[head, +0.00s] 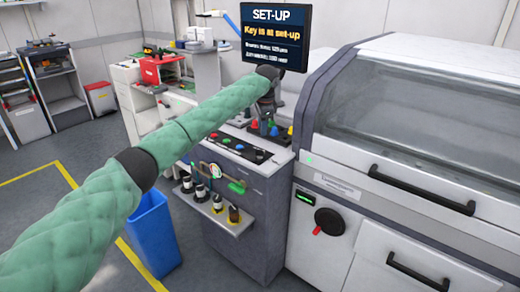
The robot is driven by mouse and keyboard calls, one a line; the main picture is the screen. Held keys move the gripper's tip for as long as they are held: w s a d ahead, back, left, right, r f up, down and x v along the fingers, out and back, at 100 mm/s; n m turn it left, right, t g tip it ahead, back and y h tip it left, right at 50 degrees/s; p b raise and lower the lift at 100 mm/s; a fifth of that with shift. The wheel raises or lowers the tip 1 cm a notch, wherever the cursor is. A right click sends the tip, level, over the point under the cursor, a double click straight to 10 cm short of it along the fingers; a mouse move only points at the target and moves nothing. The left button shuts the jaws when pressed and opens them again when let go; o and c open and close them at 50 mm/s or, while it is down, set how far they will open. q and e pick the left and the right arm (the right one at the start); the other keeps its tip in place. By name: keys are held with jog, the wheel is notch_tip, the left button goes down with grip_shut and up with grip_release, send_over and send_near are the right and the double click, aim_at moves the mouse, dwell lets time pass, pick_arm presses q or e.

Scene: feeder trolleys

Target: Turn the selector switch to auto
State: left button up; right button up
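The monitor (275,35) above the machine reads "SET-UP" and "Key is at set-up". A dark control panel (243,149) with small coloured buttons and knobs lies on the grey cabinet's sloped top. The selector switch and its key are too small to make out there. My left arm, in a green sleeve, reaches across from the left. My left gripper (264,126) hangs downward just behind the panel, near several coloured buttons; its fingers are too small and dark to show whether they are open. My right gripper is not in view.
A machine with a glass lid (420,90) and black handles stands at right. A round black knob with a red lever (329,222) is on its front. A shelf with several bottles (217,207) juts below the panel. A blue bin (153,235) stands on the floor.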

aim_at(260, 154)
pick_arm(q)
jog(key=f+m+g, duration=0.1)
jog(key=s+a+f+m, duration=0.1)
jog(key=m, duration=0.1)
jog(key=shift+g+h, duration=0.4)
jog(key=shift+m, duration=0.7)
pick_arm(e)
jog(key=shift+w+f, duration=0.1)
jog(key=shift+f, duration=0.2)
